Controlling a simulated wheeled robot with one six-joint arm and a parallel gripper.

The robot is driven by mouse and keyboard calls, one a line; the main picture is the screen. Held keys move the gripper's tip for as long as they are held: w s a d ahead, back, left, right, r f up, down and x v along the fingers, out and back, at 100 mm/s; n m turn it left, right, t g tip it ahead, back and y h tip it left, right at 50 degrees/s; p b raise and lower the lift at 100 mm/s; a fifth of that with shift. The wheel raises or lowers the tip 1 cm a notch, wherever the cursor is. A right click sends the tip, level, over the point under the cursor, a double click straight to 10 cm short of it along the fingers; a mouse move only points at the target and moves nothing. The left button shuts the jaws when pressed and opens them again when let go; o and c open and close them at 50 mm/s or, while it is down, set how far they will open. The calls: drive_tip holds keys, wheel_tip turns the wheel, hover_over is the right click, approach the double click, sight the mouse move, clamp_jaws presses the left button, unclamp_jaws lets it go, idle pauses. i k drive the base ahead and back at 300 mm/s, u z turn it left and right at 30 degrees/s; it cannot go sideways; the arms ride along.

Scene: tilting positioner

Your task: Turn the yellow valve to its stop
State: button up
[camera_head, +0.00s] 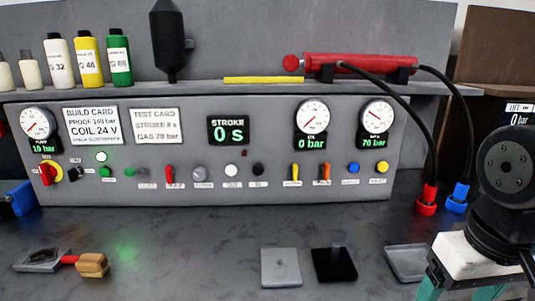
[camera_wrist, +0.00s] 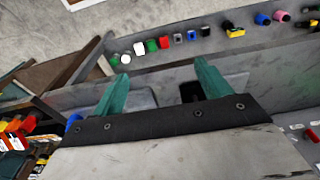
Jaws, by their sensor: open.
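The likely yellow valve is a small yellow lever (camera_head: 294,172) on the front of the grey panel, standing near upright above a small label. An orange lever (camera_head: 326,173) is just right of it. A yellow part (camera_wrist: 233,30) shows among the panel-like controls in the wrist view; I cannot tell whether it is the same lever. My gripper (camera_wrist: 160,68) has two teal fingers spread apart, with nothing held between them. In the head view my gripper's pale body is at the lower right, in front of the bench and well away from the yellow lever.
A yellow knob (camera_head: 383,167) and a red-and-yellow switch (camera_head: 47,173) are on the same panel. Black hoses (camera_head: 413,105) hang at the right to red and blue connectors. A black block (camera_head: 334,264) and grey plate (camera_head: 281,267) lie on the bench.

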sight(294, 168)
drive_tip(key=z, duration=0.05)
drive_tip(key=k, duration=0.5)
drive_tip(key=u, duration=1.05)
drive_tip(key=i, duration=0.7)
drive_tip(key=z, duration=1)
